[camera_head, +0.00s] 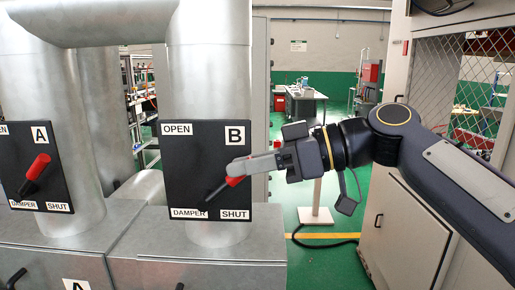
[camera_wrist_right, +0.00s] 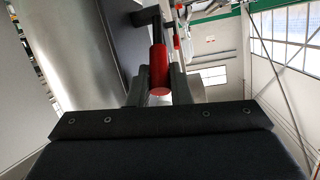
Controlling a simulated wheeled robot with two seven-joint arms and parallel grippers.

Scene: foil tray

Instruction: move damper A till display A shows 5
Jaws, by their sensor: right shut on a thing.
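Damper A's lever has a red handle (camera_head: 37,167) on the black panel A (camera_head: 52,190) at the left of the head view. This handle points up and to the right, and no gripper is near it. Damper B's lever (camera_head: 218,190) is on the black panel B (camera_head: 178,157), pointing down and left from its red part. My right gripper (camera_head: 236,172) is at panel B, shut on the red handle of damper B. In the right wrist view, the red handle (camera_wrist_right: 159,68) lies between the fingers. Display A is not in view. My left gripper is not in view.
Large grey ducts (camera_head: 207,80) stand behind the panels, above metal boxes (camera_head: 200,268).

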